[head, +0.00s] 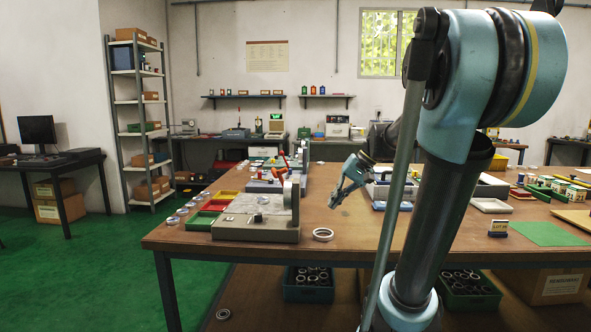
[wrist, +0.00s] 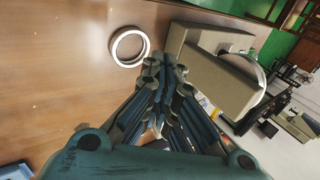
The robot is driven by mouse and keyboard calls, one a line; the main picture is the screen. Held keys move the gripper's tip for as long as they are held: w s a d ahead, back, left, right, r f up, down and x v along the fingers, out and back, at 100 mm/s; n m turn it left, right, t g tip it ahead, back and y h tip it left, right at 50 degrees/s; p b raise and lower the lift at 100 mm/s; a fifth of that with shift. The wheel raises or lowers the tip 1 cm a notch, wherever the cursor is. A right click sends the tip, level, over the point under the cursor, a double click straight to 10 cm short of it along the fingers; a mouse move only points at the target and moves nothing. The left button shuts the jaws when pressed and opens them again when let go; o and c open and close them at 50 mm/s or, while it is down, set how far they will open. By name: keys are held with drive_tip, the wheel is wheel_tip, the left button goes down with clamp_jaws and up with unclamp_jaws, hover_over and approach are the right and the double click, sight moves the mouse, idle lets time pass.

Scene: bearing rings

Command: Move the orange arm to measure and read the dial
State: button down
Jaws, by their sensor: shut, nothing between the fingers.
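A beige-grey measuring fixture (head: 255,231) stands near the front edge of the long wooden table. An upright post with a round dial (head: 288,189) rises at its right end; the reading is too small to make out. A thin red-orange arm (head: 277,184) shows beside the post. In the wrist view the fixture (wrist: 205,85) is at the right, and I cannot make out the arm there. A metal bearing ring (head: 322,239) lies flat on the table right of the fixture, also in the wrist view (wrist: 113,50). My gripper (head: 336,203) is shut and empty above the table, right of the fixture.
Red, yellow and green trays (head: 208,221) sit left of the fixture, with several loose rings at the table's left edge. A second fixture stands behind. A white tray (head: 491,206) and a green mat (head: 545,234) lie at the right. Bare tabletop surrounds the ring.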

drive_tip(key=w+r+y, duration=0.2)
drive_tip(key=w+r, duration=0.1)
drive_tip(key=w, duration=0.4)
drive_tip(key=w+r+y, duration=0.2)
drive_tip(key=w+r, duration=0.2)
drive_tip(key=w, duration=0.3)
drive_tip(key=w+a+r+y, duration=0.1)
drive_tip(key=w+r, duration=0.3)
drive_tip(key=w, duration=0.4)
drive_tip(key=shift+r+g+y, duration=0.25)
drive_tip(key=shift+g+y, duration=0.05)
drive_tip(key=shift+y, duration=0.3)
drive_tip(key=shift+w+a, duration=0.1)
drive_tip(key=x, duration=1.4)
drive_tip(key=shift+a, duration=0.15)
